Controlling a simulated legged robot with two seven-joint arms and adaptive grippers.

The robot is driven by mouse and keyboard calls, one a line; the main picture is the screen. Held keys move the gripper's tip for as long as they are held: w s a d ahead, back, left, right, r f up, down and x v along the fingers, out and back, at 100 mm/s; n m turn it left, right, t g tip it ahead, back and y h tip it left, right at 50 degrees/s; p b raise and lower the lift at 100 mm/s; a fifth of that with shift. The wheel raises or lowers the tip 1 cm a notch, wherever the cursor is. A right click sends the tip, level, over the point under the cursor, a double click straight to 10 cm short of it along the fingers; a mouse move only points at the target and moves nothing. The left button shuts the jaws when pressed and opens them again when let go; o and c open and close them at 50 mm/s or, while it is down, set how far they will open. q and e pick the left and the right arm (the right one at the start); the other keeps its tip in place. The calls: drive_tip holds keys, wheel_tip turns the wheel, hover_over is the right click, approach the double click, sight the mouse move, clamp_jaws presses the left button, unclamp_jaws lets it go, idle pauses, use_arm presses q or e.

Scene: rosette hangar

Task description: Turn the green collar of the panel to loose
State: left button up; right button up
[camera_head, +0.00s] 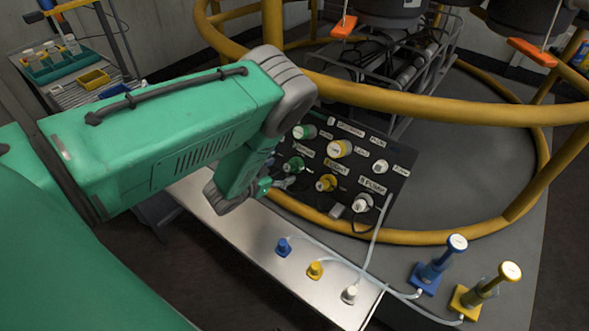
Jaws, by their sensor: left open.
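The black panel (352,165) stands inside the yellow ring frame and carries rows of labelled fittings. A green collar (293,164) sits on its left side, next to my left gripper. A second green fitting with a pale face (304,131) is above it. Yellow fittings (326,183) and white ones (362,202) are to the right. My left gripper (283,184) is open at the panel's lower left, just below the green collar. My green arm hides part of the gripper and the panel's left edge. I cannot tell whether the fingers touch the collar. My right gripper is not in view.
A pale metal shelf (255,235) in front holds blue (283,247), yellow (315,270) and white plugs (349,294). A white hose rises to the panel. Yellow rails (420,100) surround it. Blue (437,262) and yellow (488,288) handled fittings stand at lower right.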

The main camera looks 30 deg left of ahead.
sight(294, 166)
use_arm(q)
drive_tip(key=x, duration=0.2)
drive_tip(key=b+x, duration=0.1)
drive_tip(key=x, duration=0.2)
drive_tip(key=shift+w+d+f+b, duration=0.1)
drive_tip(key=shift+w+d+b, duration=0.25)
drive_tip(key=shift+b, duration=0.05)
drive_tip(key=shift+w+a+f, duration=0.25)
drive_tip(key=shift+w+a, duration=0.05)
drive_tip(key=shift+w, duration=0.15)
drive_tip(key=shift+d, duration=0.1)
drive_tip(key=shift+d+r, duration=0.1)
drive_tip(key=shift+d, duration=0.05)
drive_tip(key=c, duration=1.2)
